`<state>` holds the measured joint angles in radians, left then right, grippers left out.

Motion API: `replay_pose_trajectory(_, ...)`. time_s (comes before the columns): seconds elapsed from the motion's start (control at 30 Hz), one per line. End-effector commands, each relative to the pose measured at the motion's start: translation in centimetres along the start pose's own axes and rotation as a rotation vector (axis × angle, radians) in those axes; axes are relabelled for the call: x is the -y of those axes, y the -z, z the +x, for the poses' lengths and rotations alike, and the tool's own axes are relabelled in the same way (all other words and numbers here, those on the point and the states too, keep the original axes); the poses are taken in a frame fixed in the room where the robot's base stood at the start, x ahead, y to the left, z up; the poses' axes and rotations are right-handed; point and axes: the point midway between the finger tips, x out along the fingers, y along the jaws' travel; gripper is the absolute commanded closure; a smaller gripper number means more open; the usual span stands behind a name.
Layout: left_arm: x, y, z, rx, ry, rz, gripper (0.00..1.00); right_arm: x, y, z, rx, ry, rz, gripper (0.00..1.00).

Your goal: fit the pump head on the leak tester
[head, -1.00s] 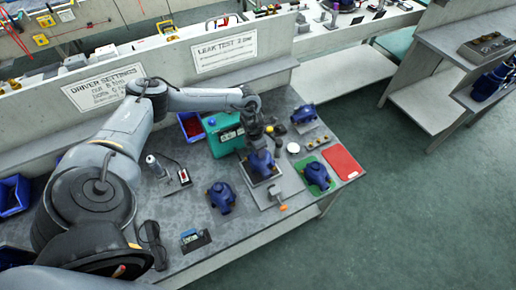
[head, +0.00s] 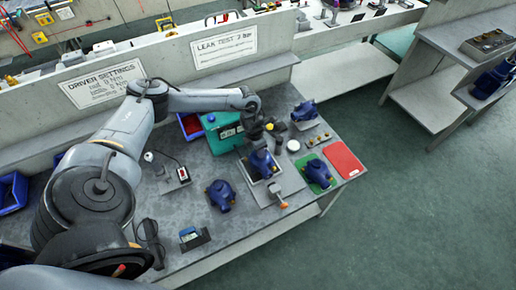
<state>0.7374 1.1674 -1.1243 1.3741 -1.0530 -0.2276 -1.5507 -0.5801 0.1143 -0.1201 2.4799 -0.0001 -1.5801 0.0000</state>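A blue pump head (head: 262,164) sits on the pale square plate of a fixture (head: 277,193) in front of the teal box (head: 222,132); I take these for the leak tester. My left gripper (head: 261,146) points down just above this pump head. Its fingers are small and dark, so I cannot tell whether they are open or shut, or whether they touch the pump head. I cannot tell if the pump head is fully seated. An orange-tipped handle (head: 283,205) is at the fixture's front. My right gripper is not in view.
Other blue pump parts stand on the bench: one on the left (head: 221,195), one on a green mat (head: 312,162), one at the back (head: 304,112). A red mat (head: 343,160) lies at the right edge. A small device (head: 194,238) stands near the front.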

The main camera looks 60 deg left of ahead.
Motion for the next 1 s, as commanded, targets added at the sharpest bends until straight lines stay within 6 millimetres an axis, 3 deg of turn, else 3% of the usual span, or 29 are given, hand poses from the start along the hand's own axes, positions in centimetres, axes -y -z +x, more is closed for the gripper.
replay_pose_trajectory(1.0, 0.0, 0.2, 2.1, 0.002, 0.0, -0.001, 0.95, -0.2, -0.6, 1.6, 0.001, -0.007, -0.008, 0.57)
